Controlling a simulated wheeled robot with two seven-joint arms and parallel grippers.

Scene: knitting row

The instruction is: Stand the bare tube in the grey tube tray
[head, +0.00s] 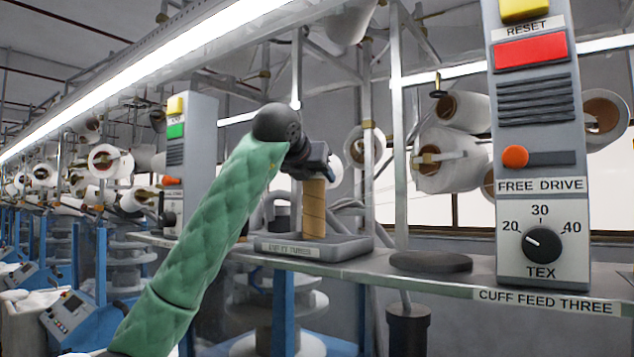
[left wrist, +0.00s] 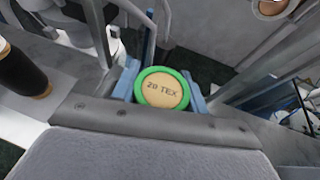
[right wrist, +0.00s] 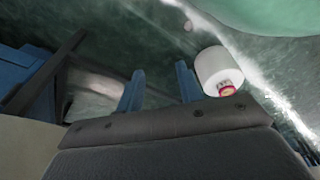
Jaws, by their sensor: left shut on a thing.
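The bare tube (head: 314,210) is tan cardboard and upright in the head view. My left gripper (head: 314,173) is shut on its upper end. In the left wrist view, its round top (left wrist: 162,89) has a green rim and reads "20 TEX", between the blue fingers. The grey tube tray (head: 312,250), with a label on its front, lies on the shelf. The tube's lower end is within the tray's outline; I cannot tell whether it touches the tray floor. My right gripper (right wrist: 160,88) shows only in the right wrist view, with fingers apart and nothing between them.
A dark round disc (head: 430,262) lies on the shelf (head: 470,284) right of the tray. A control panel (head: 540,150) stands at the right, another (head: 190,160) left of my left arm. A white cone (right wrist: 218,72) shows beside the right gripper's finger. Yarn cones (head: 445,160) hang behind.

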